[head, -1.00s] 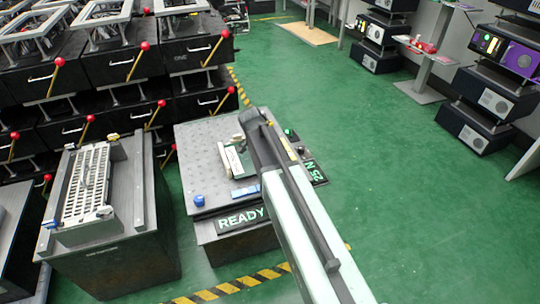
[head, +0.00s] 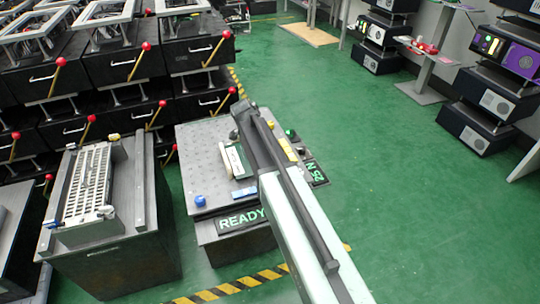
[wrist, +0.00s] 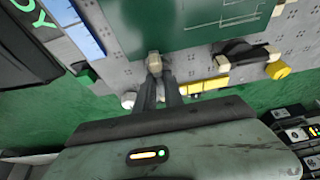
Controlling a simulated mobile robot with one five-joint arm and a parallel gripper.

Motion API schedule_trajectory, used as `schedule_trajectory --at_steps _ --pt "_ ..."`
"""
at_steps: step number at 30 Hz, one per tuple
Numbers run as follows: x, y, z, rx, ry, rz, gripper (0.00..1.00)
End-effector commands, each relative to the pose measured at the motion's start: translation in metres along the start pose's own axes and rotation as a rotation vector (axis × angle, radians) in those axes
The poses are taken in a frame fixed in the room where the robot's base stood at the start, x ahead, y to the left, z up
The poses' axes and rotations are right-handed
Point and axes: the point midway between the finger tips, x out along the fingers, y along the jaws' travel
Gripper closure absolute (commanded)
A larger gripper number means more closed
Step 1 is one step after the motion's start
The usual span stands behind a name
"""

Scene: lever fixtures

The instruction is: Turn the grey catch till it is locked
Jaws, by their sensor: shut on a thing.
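In the wrist view my gripper (wrist: 158,80) has its dark fingers close together at a small beige-grey end piece, which looks like the tip of the grey catch (wrist: 154,62). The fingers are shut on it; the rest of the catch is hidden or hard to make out. In the head view my gripper (head: 242,112) is over the far part of the grey fixture plate (head: 205,150), and my arm covers part of that plate. The catch cannot be made out clearly there. The fixture's front sign (head: 241,218) reads READY.
A crate-like stand (head: 125,250) is close on the left. Green floor (head: 400,200) is clear on the right.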

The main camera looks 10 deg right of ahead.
Motion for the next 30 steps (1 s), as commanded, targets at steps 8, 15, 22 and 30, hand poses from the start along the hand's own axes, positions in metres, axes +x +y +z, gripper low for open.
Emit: schedule_trajectory --at_steps 8,15,22,30 --pt "0.000 0.000 0.002 0.004 -0.005 0.001 1.00" --pt "0.000 0.000 0.002 0.003 -0.004 0.001 0.65" --pt "0.000 0.000 0.001 0.003 -0.002 0.001 0.65" --pt "-0.024 0.000 -0.001 0.002 -0.002 0.001 0.65"
